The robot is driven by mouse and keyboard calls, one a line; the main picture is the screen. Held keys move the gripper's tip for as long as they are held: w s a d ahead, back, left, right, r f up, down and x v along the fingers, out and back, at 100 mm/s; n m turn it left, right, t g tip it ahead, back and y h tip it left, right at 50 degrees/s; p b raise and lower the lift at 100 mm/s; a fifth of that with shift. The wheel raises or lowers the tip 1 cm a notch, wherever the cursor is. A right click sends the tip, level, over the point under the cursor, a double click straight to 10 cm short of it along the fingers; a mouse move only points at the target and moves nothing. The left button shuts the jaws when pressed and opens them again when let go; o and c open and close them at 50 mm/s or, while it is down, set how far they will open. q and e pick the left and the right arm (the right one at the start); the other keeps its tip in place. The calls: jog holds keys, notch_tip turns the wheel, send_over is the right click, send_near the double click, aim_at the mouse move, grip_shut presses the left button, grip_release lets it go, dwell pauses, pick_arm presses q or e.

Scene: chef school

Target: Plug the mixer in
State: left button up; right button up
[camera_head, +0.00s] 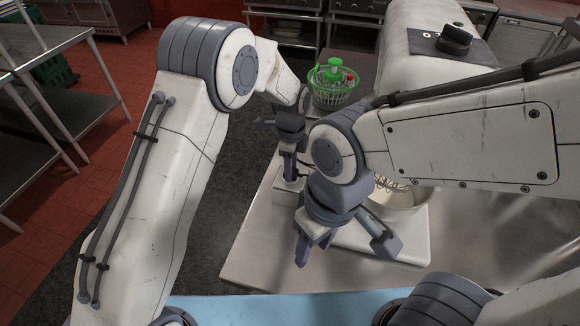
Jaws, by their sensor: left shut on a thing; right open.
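The mixer (413,22) is large and white, with a black knob (455,40) on its upper body. Its bowl (402,199), whisk (386,183) and white base (350,238) stand on the metal table, partly hidden by my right arm. My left gripper (290,172) points down beside a low white box-like thing (289,188) at the table's left side. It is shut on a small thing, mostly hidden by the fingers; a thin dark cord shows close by. I cannot make out the plug or socket clearly. My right gripper (344,254) is open and empty, in front of the bowl.
A green salad spinner (333,84) stands behind my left gripper. The metal table (262,262) is bare at its front left. Steel shelving (40,105) stands at the far left, with ovens (352,34) at the back.

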pick_arm(q)
jog(key=shift+f, duration=0.3)
dwell(0.6)
jog(key=o, duration=1.2)
jog(key=shift+r, duration=0.15)
jog(key=shift+r+p, duration=2.25)
jog(key=shift+r, duration=0.65)
